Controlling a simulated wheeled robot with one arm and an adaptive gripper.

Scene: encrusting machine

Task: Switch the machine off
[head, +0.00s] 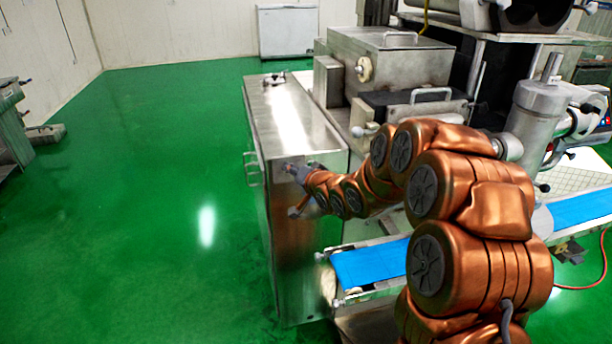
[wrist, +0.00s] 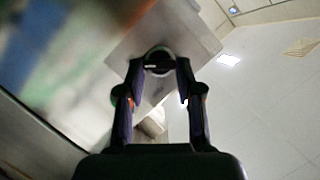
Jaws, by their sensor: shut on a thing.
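The machine is a steel encrusting machine with a tall cabinet (head: 265,190) at its left end. My gripper (head: 292,170) reaches the upper part of the cabinet's front face in the head view. In the wrist view, my gripper (wrist: 158,68) has a finger on each side of a small round dark knob (wrist: 160,53). The knob sits on a square grey plate (wrist: 195,32), and the fingertips are closed on it. In the head view the gripper and arm hide the knob, and its turned position cannot be told.
A blue conveyor belt (head: 370,266) runs out below my arm. A door handle (head: 251,168) sticks out on the cabinet's left side. Green floor (head: 150,200) is clear to the left. A steel bench (head: 12,125) stands at the far left.

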